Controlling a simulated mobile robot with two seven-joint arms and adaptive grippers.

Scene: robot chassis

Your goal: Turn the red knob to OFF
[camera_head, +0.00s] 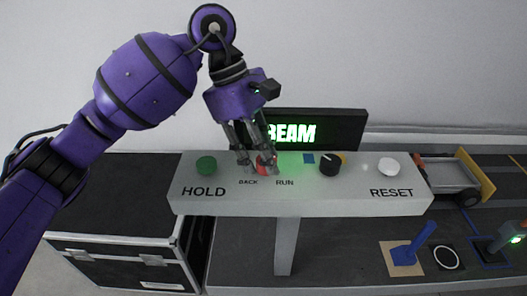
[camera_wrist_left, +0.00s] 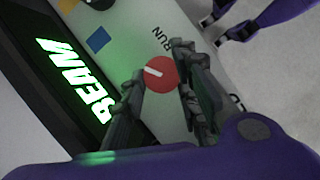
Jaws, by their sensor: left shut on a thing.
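The red knob (camera_head: 264,164) sits on the grey panel, above and between the printed words BACK (camera_head: 248,182) and RUN (camera_head: 285,182). It also shows as a red disc in the left wrist view (camera_wrist_left: 164,76). The white mark on it lies on the side toward the display. My left gripper (camera_head: 257,162) comes down from above, with its fingers shut on the knob's two sides. It also shows in the left wrist view (camera_wrist_left: 159,83). No OFF label can be read.
The grey panel (camera_head: 228,202) also bears a green button (camera_head: 206,166), a black knob (camera_head: 329,163) and a white button (camera_head: 388,166). A display (camera_head: 344,131) with green letters stands behind. A blue lever (camera_head: 420,241) and a small cart (camera_head: 446,174) are at right.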

